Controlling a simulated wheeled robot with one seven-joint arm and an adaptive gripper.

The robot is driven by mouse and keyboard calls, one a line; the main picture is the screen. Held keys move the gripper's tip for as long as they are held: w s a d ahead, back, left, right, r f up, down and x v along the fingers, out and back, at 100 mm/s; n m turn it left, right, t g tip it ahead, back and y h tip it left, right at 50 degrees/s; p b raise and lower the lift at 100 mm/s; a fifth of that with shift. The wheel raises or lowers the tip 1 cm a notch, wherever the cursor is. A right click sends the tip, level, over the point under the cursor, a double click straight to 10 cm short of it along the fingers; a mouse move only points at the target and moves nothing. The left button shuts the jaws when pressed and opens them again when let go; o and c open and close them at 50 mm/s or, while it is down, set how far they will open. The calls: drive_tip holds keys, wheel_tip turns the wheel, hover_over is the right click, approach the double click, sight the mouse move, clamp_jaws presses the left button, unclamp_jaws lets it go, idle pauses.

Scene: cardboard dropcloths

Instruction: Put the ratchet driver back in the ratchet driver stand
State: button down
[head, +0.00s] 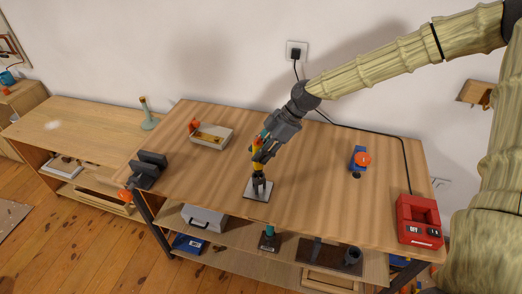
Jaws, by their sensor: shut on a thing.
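My gripper (262,151) reaches down from the upper right to the middle of the workbench. It is shut on a small tool with yellow, red and teal parts, which I take for the ratchet driver (257,142). The fingers hide much of the tool. Directly below is a pale square plate (260,194) with a dark upright piece on it, likely the ratchet driver stand. The tool and gripper are right above or at this upright. I cannot tell whether the tool touches it or sits in it.
A shallow tray (224,138) with an orange item stands behind left. A black device (148,168) is at the left edge. A blue and orange tool (360,160) and a red box (418,219) stand right. A cable runs along the wall. The bench between is clear.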

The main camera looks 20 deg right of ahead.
drive_tip(key=shift+f+b, duration=0.95)
drive_tip(key=shift+f, duration=0.8)
drive_tip(key=c, duration=1)
unclamp_jaws()
drive_tip(key=shift+c, duration=0.2)
drive_tip(key=v, duration=1.2)
